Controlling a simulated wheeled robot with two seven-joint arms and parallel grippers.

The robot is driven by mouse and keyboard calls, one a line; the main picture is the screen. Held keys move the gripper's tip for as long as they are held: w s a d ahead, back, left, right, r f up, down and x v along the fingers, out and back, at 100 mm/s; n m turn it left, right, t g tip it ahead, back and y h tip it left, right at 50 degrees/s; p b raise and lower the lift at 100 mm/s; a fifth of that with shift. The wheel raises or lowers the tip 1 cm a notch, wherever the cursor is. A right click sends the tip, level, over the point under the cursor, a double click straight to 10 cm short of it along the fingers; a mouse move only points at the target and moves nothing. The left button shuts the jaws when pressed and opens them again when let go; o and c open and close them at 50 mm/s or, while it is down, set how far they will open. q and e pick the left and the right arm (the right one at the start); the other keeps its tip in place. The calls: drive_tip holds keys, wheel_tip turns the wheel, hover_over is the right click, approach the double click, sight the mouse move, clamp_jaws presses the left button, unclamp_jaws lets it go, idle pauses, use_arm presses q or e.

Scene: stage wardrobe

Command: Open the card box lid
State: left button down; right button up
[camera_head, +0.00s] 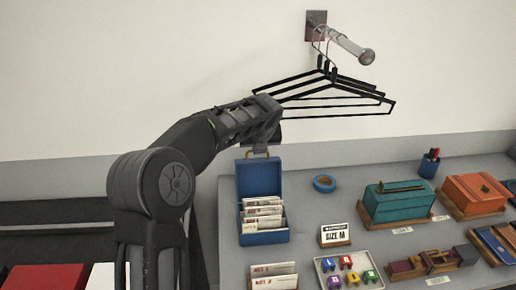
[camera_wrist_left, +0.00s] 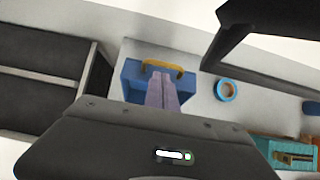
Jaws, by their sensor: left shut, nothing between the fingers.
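The blue card box (camera_head: 264,239) stands on the grey table, with upright white cards in its base. Its lid (camera_head: 258,181) stands raised upright at the back of the box, with a brass handle (camera_head: 258,156) at its top edge. In the left wrist view, the blue lid (camera_wrist_left: 131,76) and its yellow handle (camera_wrist_left: 163,67) show around my fingers. My left gripper (camera_head: 262,148) is at the top of the lid, close to the handle; its fingers (camera_wrist_left: 163,84) are shut with nothing between them. Whether they touch the lid is unclear. My right gripper is in neither view.
Black hangers (camera_head: 335,95) hang from a wall rod above and right of my arm. Right of the box are blue tape (camera_head: 324,183), a SIZE M sign (camera_head: 334,235), a teal box (camera_head: 398,203) and an orange box (camera_head: 476,193). A tray (camera_head: 318,266) of coloured pieces stands in front.

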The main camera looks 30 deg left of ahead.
use_arm(q)
drive_tip(key=shift+w+a, duration=0.2)
drive_tip(key=shift+w, duration=0.1)
idle(0.4)
drive_tip(key=b+v, duration=0.1)
drive_tip(key=v, duration=0.6)
drive_tip(key=shift+r+b, duration=0.3)
drive_tip(key=shift+r, duration=0.1)
drive_tip(key=shift+s+d+g, duration=0.1)
drive_tip(key=shift+g, duration=0.2)
